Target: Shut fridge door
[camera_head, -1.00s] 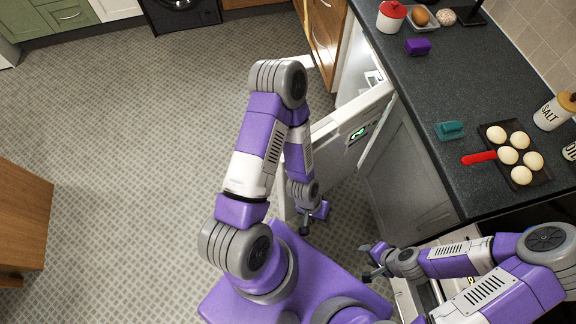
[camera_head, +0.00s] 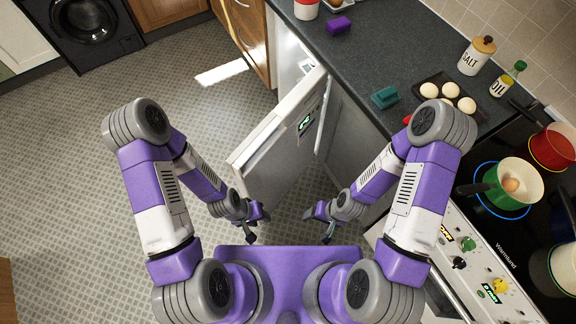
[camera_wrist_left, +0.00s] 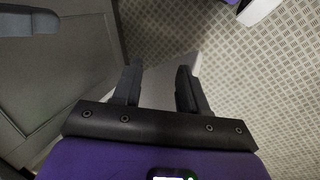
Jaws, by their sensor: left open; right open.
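The fridge door (camera_head: 275,158) stands open in the head view, its pale top edge angled out from the counter and a small green display near its hinge end. Part of the lit fridge inside (camera_head: 291,58) shows behind it. My left gripper (camera_head: 256,226) is open and empty, low in front of the door's free-edge side. My right gripper (camera_head: 318,226) is open and empty, in front of the door's hinge side. Whether either touches the door cannot be told. In the left wrist view the open fingers (camera_wrist_left: 160,84) have nothing between them; a grey panel fills the left.
The dark counter (camera_head: 372,62) runs along the right, with a teal block (camera_head: 384,97) and a purple block (camera_head: 339,25) on it. A stove (camera_head: 500,225) with pots stands at the right. Wooden cabinets (camera_head: 243,35) adjoin the fridge. Floor (camera_head: 60,190) is clear at left.

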